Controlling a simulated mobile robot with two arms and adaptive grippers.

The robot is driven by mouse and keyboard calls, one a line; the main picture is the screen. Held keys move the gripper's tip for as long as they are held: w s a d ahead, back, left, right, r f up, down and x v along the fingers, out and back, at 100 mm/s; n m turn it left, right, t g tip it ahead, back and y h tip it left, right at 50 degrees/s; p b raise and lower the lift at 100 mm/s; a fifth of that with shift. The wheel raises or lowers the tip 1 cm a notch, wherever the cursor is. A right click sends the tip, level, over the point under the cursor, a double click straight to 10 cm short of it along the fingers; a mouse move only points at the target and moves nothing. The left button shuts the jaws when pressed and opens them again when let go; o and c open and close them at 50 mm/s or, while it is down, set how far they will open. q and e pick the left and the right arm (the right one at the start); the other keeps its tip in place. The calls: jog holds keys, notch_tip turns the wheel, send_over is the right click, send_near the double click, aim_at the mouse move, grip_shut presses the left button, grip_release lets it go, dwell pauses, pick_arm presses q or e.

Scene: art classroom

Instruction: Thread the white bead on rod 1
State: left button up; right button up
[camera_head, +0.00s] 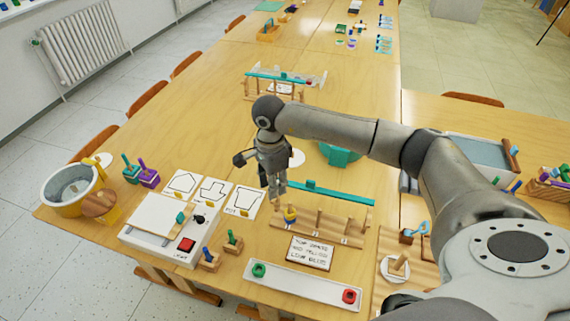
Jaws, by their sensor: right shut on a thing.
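A wooden stand (325,225) with several numbered places lies on the table in front of me. My right gripper (277,197) points down just above and slightly left of these beads. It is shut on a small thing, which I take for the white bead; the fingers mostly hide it. I cannot tell whether it touches the rod. My left gripper is not in view.
A teal bar (333,193) runs behind the stand, and a lettered card (310,252) lies in front. A white tray (305,286) with a green and a red ring is nearer. A white light box (160,228) and picture cards (213,191) are left. A pot (65,196) stands far left.

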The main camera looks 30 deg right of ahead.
jog(key=d+m, duration=0.1)
jog(key=d+f+m+p, duration=0.1)
jog(key=d+m, duration=0.1)
jog(key=d+f+m, duration=0.1)
jog(key=d+m, duration=0.1)
jog(key=shift+p, duration=0.3)
pick_arm(q)
jog(key=b, duration=0.3)
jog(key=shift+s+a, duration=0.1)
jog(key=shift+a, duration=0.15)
pick_arm(e)
notch_tip(320, 180, down, 5)
jog(key=shift+r, duration=0.1)
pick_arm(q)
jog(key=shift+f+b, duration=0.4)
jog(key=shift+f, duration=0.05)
pick_arm(e)
jog(key=shift+a, duration=0.1)
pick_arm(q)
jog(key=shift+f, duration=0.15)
pick_arm(e)
jog(key=shift+f, duration=0.25)
pick_arm(q)
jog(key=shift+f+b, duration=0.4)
jog(key=shift+b, duration=0.15)
pick_arm(e)
jog(key=shift+f, duration=0.35)
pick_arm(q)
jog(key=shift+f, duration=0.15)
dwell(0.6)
